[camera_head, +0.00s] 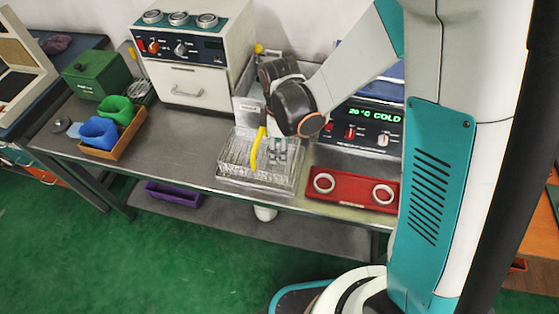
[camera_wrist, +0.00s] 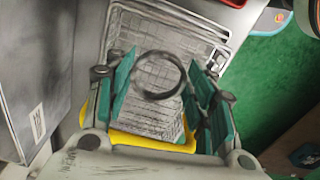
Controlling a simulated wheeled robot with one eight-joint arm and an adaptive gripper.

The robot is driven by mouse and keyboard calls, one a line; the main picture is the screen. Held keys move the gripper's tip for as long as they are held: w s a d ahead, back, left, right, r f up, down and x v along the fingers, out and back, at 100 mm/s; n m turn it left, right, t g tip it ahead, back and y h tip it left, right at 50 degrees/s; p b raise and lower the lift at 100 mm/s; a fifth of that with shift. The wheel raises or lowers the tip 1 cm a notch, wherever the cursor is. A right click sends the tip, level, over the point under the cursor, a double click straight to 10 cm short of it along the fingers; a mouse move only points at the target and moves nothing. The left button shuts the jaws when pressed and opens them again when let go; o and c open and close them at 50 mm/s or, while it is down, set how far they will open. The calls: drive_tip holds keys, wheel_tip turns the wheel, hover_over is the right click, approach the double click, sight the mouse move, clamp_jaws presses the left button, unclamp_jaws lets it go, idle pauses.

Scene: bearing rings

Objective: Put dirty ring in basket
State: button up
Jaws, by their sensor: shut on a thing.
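My gripper (camera_head: 283,148) is over the wire basket (camera_head: 234,152) in the head view, pointing down near the yellow handle (camera_head: 256,150). In the wrist view my gripper (camera_wrist: 163,72) has its teal fingers on either side of a dark, smudged ring (camera_wrist: 158,96) and is shut on it. The ring's flat opening faces the camera, with the mesh of the basket (camera_wrist: 118,38) behind it. The yellow handle (camera_wrist: 150,144) crosses the lower part of the wrist view. The ring cannot be made out in the head view. The height of the ring above the basket floor is unclear.
A red tray (camera_head: 350,190) with two clean-looking rings lies right of the basket. A control unit reading "20°C COLD" (camera_head: 370,125) stands behind it. A white machine (camera_head: 195,85) with three rings on top is at the back left. Blue and green bins (camera_head: 100,130) stand further left.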

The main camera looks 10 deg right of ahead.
drive_tip(key=shift+f+b, duration=1.4)
drive_tip(key=shift+f, duration=0.9)
drive_tip(key=shift+f, duration=0.15)
drive_tip(key=o, duration=1)
drive_tip(key=shift+o, duration=0.2)
wheel_tip(320, 180, up, 12)
drive_tip(key=p, duration=0.4)
drive_tip(key=shift+r, duration=0.2)
